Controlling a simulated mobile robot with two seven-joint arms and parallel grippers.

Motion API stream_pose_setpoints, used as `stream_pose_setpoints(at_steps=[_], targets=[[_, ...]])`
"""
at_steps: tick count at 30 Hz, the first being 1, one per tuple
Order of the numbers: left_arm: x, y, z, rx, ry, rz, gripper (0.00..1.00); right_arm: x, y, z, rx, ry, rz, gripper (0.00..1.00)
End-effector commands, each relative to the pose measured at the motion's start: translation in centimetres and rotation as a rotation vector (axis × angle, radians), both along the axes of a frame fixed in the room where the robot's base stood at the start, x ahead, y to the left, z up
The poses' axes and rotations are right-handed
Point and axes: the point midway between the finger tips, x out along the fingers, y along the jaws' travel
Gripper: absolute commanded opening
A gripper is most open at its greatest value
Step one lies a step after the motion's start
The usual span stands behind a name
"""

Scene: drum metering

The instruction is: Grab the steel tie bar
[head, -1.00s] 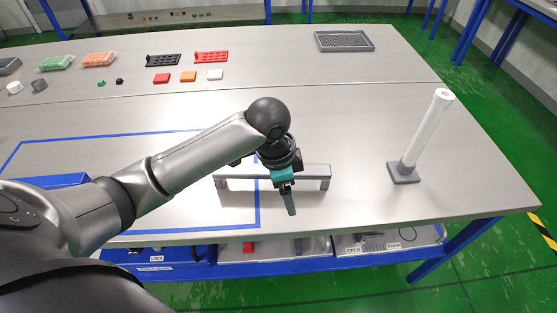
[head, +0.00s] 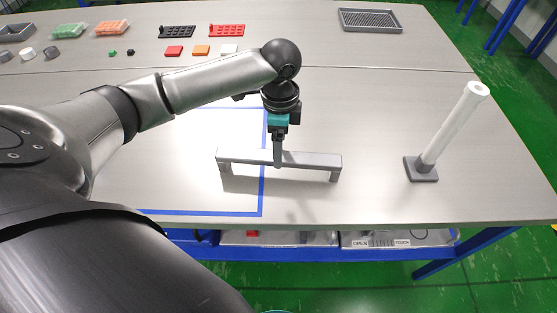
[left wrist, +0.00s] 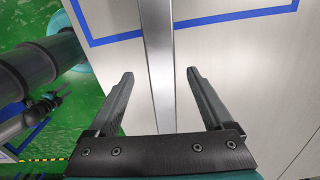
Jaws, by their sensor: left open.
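The steel tie bar (head: 312,160) is a grey bar raised on two short legs on the table, lying left to right near the front edge in the head view. My left gripper (head: 278,164) points down at the middle of the bar. In the left wrist view the tie bar (left wrist: 160,65) runs between the two spread fingers of my left gripper (left wrist: 160,82), with a gap on each side. The gripper is open and does not hold the bar. My right gripper is not in view.
A white post on a grey base (head: 421,168) stands to the right of the bar. Blue tape (head: 200,213) marks an area at the left. Small coloured blocks (head: 201,50), trays and a grey mesh tray (head: 370,19) lie far back. The middle table is clear.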

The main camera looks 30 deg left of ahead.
Motion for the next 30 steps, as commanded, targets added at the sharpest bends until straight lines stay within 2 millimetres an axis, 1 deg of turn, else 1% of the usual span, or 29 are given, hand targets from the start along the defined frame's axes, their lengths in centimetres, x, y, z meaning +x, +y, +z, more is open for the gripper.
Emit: stream_pose_setpoints(at_steps=[1,8,16,19,24,26,30], targets=[[0.0,0.0,-0.6,0.000,0.000,0.000,0.85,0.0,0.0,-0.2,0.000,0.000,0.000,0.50],[0.0,0.1,-1.7,0.000,-0.001,0.000,0.85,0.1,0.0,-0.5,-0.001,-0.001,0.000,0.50],[-0.1,0.4,-5.7,0.001,0.000,0.000,0.85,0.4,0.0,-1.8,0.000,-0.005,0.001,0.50],[0.0,0.4,-6.2,0.001,-0.003,0.000,0.85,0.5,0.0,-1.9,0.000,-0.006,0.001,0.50],[0.0,0.4,-6.1,0.002,-0.004,0.000,0.85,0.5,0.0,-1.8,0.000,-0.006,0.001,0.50],[0.0,0.4,-6.1,0.002,-0.004,0.000,0.79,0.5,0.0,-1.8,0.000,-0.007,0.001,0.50],[0.0,0.4,-6.1,0.002,-0.004,0.000,0.64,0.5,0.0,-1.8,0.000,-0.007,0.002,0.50]])
